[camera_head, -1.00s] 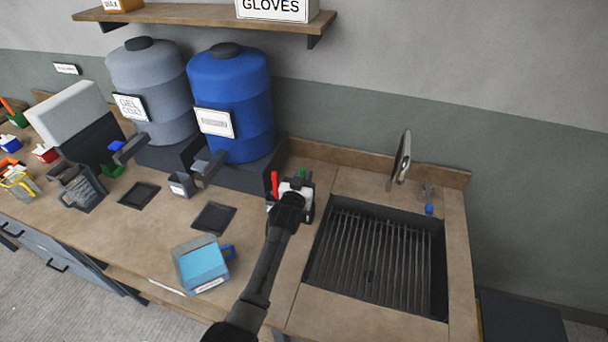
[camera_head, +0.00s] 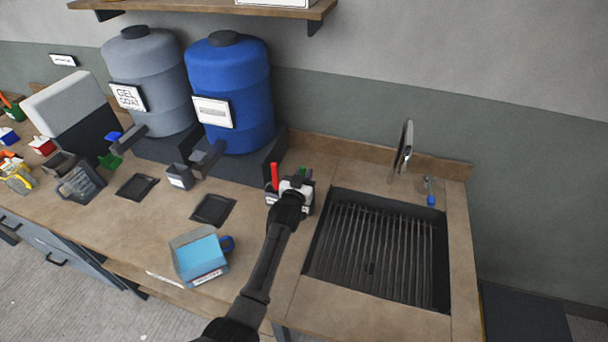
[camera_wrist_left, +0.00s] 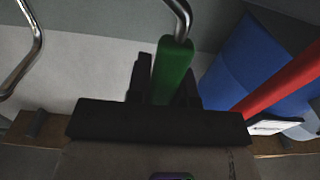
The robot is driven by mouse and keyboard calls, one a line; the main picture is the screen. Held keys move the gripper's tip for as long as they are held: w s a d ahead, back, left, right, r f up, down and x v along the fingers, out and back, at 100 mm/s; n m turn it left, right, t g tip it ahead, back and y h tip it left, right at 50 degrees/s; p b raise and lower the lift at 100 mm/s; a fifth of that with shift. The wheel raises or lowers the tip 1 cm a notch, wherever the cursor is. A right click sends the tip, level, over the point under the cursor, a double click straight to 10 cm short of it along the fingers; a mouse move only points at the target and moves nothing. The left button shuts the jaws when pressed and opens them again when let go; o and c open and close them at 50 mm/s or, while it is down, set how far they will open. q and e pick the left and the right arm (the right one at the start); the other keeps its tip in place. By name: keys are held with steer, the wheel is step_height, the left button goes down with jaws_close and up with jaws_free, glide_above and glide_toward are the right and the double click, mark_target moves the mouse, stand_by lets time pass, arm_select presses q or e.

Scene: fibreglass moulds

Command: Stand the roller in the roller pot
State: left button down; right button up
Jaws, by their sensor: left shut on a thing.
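My left gripper (camera_head: 297,184) is over the counter just left of the sink. In the left wrist view, its fingers (camera_wrist_left: 166,85) are shut on the green handle of the roller (camera_wrist_left: 174,70). A bent metal rod (camera_wrist_left: 182,14) runs from the far end of that handle. A bit of the green handle (camera_head: 303,173) shows at the fingertips in the head view. A dark pot (camera_head: 309,200), which looks like the roller pot, is mostly hidden behind my gripper. A red handle (camera_head: 274,176) stands upright there. I cannot see the roller's head or whether it touches the pot. My right gripper is not in view.
A blue drum (camera_head: 228,90) and a grey drum (camera_head: 150,85) stand at the back left. A light-blue container (camera_head: 198,257) sits near the front edge.

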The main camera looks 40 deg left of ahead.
arm_select(q)
steer(key=c, duration=0.9)
jaws_free()
steer(key=shift+p+v, duration=0.45)
steer(key=shift+v, duration=6.45)
steer(key=shift+r, duration=0.1)
